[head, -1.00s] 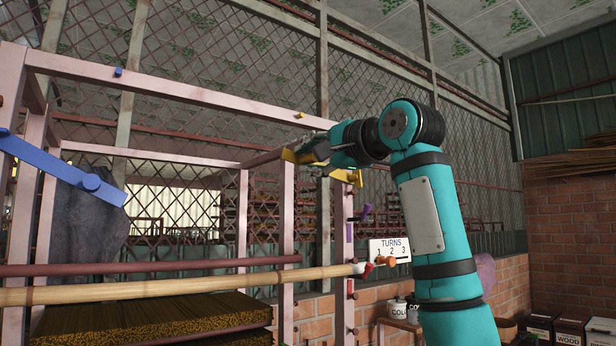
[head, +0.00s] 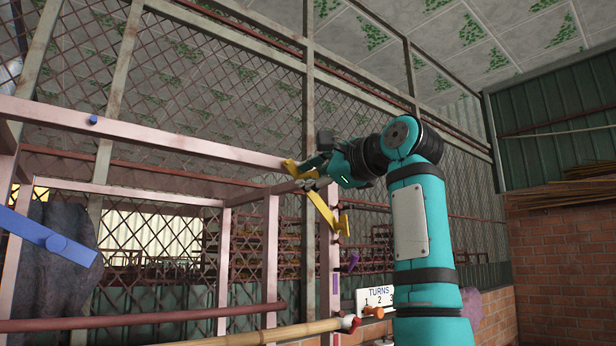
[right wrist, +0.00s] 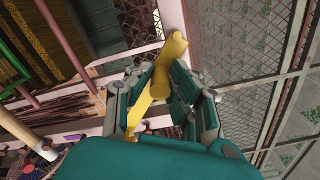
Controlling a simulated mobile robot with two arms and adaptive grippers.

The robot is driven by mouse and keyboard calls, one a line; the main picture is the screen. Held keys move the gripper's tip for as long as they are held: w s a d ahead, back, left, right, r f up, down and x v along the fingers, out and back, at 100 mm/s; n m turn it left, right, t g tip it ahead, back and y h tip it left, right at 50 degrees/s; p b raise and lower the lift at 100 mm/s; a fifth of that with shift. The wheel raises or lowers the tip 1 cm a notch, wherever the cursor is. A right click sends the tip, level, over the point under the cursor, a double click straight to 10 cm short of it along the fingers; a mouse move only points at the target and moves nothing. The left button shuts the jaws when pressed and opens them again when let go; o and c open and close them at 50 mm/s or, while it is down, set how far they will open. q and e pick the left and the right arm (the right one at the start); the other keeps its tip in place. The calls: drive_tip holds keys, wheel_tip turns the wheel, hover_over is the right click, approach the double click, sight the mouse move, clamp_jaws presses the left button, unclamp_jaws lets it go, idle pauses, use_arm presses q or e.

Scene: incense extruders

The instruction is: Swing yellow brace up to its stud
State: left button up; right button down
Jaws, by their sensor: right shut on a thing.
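The yellow brace (head: 322,211) slants up to the left from its lower end at the pink frame's right post. My right gripper (head: 309,178) is shut on it and covers its middle. A yellow end shows left of the fingers at the top beam's right end. The stud cannot be told apart from this yellow end, so contact between them is unclear. In the right wrist view the yellow brace (right wrist: 172,50) runs between the fingers of my right gripper (right wrist: 158,85). My left gripper is not in view.
The pink top beam (head: 190,148) carries a blue stud (head: 93,119). A blue brace (head: 45,237) hangs at the left. A bamboo pole (head: 270,335) and a dark red bar (head: 150,318) cross below. A TURNS sign (head: 376,298) stands beside my arm. Wire mesh lies behind.

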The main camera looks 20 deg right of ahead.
idle(0.3)
drive_tip(key=c, duration=1.2)
unclamp_jaws()
drive_tip(key=shift+d, duration=0.1)
drive_tip(key=shift+s, duration=0.1)
drive_tip(key=v, duration=1.2)
drive_tip(key=shift+r, duration=0.1)
